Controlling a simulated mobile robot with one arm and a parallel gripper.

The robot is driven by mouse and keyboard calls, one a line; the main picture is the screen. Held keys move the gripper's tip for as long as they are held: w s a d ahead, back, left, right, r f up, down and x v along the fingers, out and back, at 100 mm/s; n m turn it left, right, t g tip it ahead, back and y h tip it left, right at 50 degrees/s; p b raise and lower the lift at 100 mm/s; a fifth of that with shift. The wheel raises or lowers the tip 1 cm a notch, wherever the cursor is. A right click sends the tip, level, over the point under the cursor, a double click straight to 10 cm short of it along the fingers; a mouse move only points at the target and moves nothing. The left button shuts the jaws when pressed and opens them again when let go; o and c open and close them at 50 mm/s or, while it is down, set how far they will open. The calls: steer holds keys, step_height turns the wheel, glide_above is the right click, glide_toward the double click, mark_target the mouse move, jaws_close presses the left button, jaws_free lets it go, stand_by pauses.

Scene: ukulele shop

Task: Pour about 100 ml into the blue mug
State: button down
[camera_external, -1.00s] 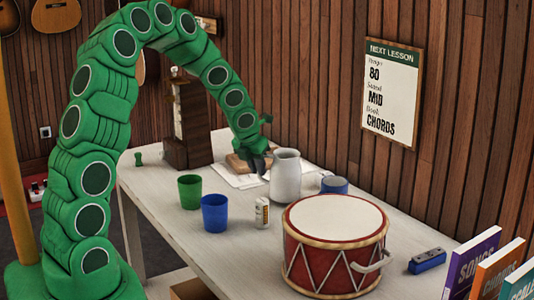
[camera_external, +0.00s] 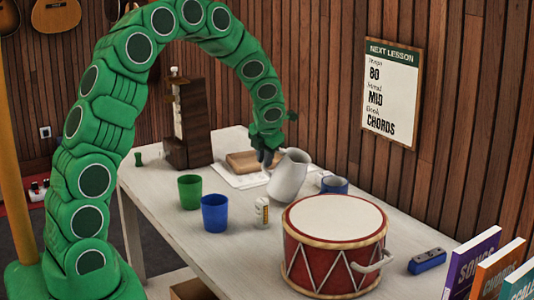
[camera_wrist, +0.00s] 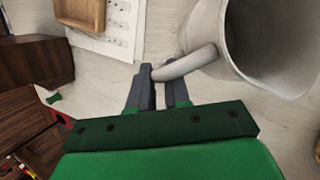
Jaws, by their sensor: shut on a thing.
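My gripper (camera_external: 267,158) is shut on the handle (camera_wrist: 190,62) of a pale grey pitcher (camera_external: 289,176). The pitcher leans with its rim to the right in the external view; I cannot tell whether its base touches the table. In the wrist view the pitcher (camera_wrist: 236,42) is at upper right, its wide mouth showing; no liquid is discernible. A blue cup (camera_external: 215,214) stands upright at the table's near left, apart from the pitcher.
A green cup (camera_external: 190,192) stands beside the blue cup.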

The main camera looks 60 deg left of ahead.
mark_target(285, 154)
steer(key=w+d+r+g+y, duration=0.1)
steer(key=w+d+r+y+p, duration=0.1)
steer(key=shift+w+d+m+g+y+p, duration=0.1)
steer(key=shift+d+m+g+y+p, duration=0.2)
steer(key=shift+d+m+g+y, duration=0.1)
steer(key=r+y, duration=0.1)
steer(key=w+d+r+g+y, duration=0.1)
steer(key=r+y+p, duration=0.1)
steer(key=shift+w+d+r+m+g, duration=0.25)
steer(key=shift+d+r+m+g, duration=0.05)
steer(key=shift+d+r+m, duration=0.1)
steer(key=w+d+r+m+g+y, duration=0.1)
steer(key=w+d+r+y, duration=0.1)
steer(key=d+r+y, duration=0.1)
steer(key=shift+w+d+r+g+y+p, duration=0.3)
steer(key=shift+d+r+y+p, duration=0.15)
steer(key=shift+d, duration=0.25)
steer(key=shift+w+d+r, duration=0.2)
steer(key=shift+d, duration=0.15)
stand_by(0.5)
steer(key=shift+w+d+r+m+y+b, duration=0.25)
steer(key=shift+d+m+y+b, duration=0.15)
steer(key=shift+b, duration=0.55)
steer(key=shift+r+y+b, duration=0.15)
steer(key=shift+y+b, duration=0.2)
steer(key=shift+b, duration=0.1)
stand_by(0.4)
steer(key=shift+s+a, duration=0.1)
